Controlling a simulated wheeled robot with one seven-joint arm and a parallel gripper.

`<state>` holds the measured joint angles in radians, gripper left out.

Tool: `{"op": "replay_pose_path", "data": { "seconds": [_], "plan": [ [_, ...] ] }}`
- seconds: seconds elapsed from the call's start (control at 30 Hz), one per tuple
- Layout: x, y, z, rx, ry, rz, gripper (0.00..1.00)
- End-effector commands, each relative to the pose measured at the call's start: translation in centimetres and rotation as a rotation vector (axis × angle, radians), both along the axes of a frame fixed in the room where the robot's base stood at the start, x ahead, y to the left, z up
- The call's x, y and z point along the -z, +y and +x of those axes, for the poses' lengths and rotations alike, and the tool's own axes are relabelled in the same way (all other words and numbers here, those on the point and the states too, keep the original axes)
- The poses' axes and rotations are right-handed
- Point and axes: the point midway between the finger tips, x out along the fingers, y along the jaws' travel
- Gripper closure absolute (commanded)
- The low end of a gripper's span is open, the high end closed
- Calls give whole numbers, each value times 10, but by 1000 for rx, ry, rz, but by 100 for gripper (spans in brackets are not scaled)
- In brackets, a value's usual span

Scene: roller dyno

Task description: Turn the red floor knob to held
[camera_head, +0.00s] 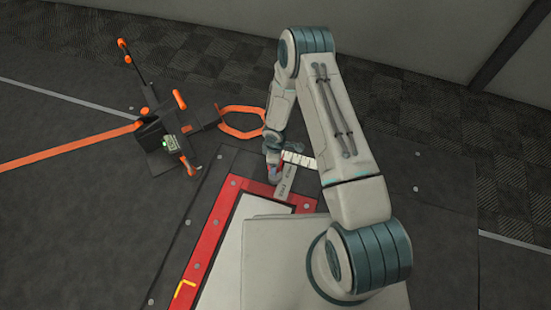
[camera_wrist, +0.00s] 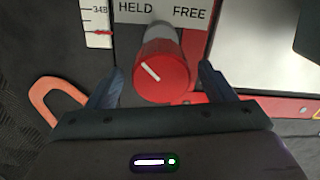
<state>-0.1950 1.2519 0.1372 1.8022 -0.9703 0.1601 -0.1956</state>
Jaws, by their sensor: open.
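The red round knob (camera_wrist: 168,68) stands in the wrist view, with a white line across its face slanting from upper left to lower right. Behind it is a pale label plate (camera_wrist: 188,22) reading HELD on the left and FREE on the right. The line's upper end leans to the HELD side; I cannot tell the exact setting. My gripper (camera_wrist: 159,76) is open, one finger on each side of the knob, with a gap visible at the left. In the head view my gripper (camera_head: 271,168) is low by the label plate (camera_head: 285,188), hiding most of the knob.
A white scale strip (camera_head: 300,160) lies beside the plate. A red-framed panel (camera_head: 203,250) is on the floor below. A black stand with orange ends (camera_head: 168,134), an orange strap (camera_head: 65,149) and an orange loop (camera_head: 240,133) lie to the left. A wall runs behind.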

Motion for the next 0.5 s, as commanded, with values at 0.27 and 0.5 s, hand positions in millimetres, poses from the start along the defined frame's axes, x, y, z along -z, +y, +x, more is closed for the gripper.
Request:
{"op": "replay_pose_path", "data": {
  "seconds": [0.27, 0.5],
  "plan": [
    [-68, 0, 2, 2, -3, 1, 24],
    [-112, -1, 1, 3, -1, 0, 24]
  ]
}}
